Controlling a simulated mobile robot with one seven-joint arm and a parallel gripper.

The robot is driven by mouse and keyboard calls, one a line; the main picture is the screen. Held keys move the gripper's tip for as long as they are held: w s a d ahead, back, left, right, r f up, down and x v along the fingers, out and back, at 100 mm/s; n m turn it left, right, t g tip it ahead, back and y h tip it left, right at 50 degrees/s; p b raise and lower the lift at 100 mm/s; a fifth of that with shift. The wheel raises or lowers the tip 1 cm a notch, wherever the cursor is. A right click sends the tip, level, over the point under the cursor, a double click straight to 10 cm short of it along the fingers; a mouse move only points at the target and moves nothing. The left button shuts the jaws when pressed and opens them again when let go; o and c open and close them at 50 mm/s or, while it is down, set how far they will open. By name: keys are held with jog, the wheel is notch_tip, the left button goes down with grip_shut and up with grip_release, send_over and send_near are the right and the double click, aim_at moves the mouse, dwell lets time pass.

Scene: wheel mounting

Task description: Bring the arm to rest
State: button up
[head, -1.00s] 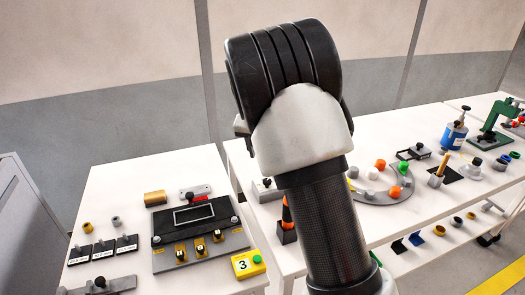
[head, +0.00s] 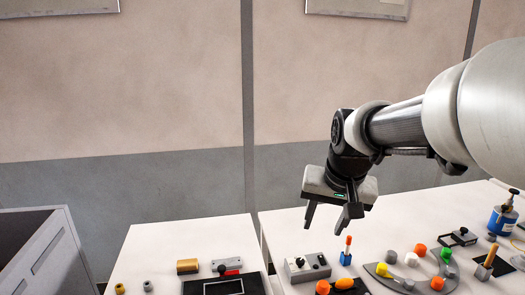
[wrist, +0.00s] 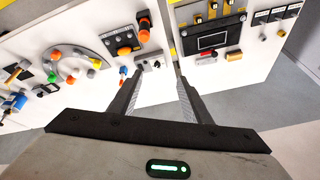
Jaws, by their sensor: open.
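My gripper (head: 331,218) hangs from my arm above the back of the white tables in the head view, with its fingers pointing down and spread apart. It is open and nothing is between its fingers. In the wrist view my gripper (wrist: 151,72) shows both fingers apart, over the gap between two tables. A small grey box with knobs (head: 307,267) lies on the table below the fingers, apart from them.
The left table (head: 150,250) carries a black panel (head: 225,284) and small cylinders. The right table (head: 290,225) carries an orange-handled tool (head: 347,250), a grey curved plate with coloured knobs (head: 410,279) and a blue can (head: 502,221).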

jog(key=s+r+n+p, duration=0.1)
jog(key=s+r+p, duration=0.1)
jog(key=s, duration=0.7)
jog(key=s+r+n+t+p, duration=0.1)
jog(key=s+r+p, duration=0.1)
jog(key=s, duration=0.8)
jog(key=shift+d+r+n, duration=0.2)
jog(key=shift+r+n, duration=0.1)
jog(key=shift+r, duration=0.05)
